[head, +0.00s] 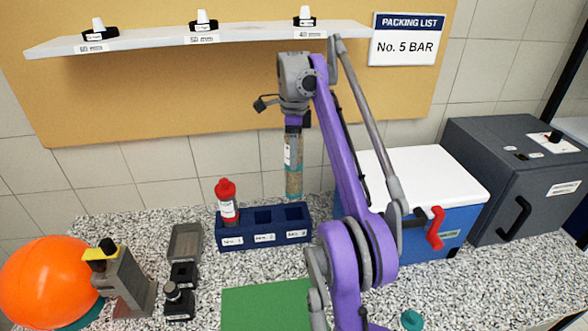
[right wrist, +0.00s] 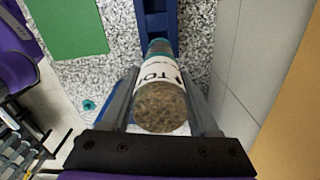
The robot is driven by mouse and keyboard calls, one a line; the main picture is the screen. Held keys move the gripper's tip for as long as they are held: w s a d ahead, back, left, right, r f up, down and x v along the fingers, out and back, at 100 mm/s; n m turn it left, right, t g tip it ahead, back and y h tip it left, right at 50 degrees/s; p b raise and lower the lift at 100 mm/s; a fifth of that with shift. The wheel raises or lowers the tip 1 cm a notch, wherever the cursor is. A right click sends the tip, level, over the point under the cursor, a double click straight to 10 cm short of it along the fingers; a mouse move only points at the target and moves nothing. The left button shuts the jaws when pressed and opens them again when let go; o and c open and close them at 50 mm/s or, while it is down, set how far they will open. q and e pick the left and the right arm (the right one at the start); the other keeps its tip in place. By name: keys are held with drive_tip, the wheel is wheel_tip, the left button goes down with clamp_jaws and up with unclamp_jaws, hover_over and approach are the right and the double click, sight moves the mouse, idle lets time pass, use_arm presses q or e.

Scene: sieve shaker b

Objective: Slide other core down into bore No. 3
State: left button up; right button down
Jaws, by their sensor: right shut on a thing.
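A speckled brown core (head: 294,165) with a white label and teal bands hangs upright from my right gripper (head: 294,128). In the right wrist view the core (right wrist: 158,105) sits between the two fingers, its rough round end facing the camera. The dark blue block (head: 264,238) has labelled bores No. 1, No. 2 and No. 3. The core's lower end shows at bore No. 3 (head: 294,212), at the block's right, and looks just above it. Bore No. 2 (head: 263,216) looks empty. A red-topped piece (head: 227,202) with a white label stands in bore No. 1. My left gripper is out of view.
A blue cooler with a white lid (head: 425,180) and a dark grey box (head: 515,180) stand to the right. A green mat (head: 265,305) lies in front of the block. An orange ball (head: 48,282) and a grey device (head: 122,280) are at left. A shelf (head: 150,42) runs above.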

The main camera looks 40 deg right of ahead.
sight(294, 174)
wheel_tip(294, 174, down, 6)
drive_tip(key=shift+s+a+f+b, duration=0.15)
drive_tip(key=shift+f+b, duration=0.1)
drive_tip(key=shift+b, duration=0.65)
drive_tip(key=shift+f, duration=0.25)
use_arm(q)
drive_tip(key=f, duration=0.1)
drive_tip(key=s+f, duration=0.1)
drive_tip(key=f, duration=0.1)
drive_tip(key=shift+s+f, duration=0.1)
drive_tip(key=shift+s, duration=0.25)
use_arm(e)
drive_tip(key=shift+r, duration=0.1)
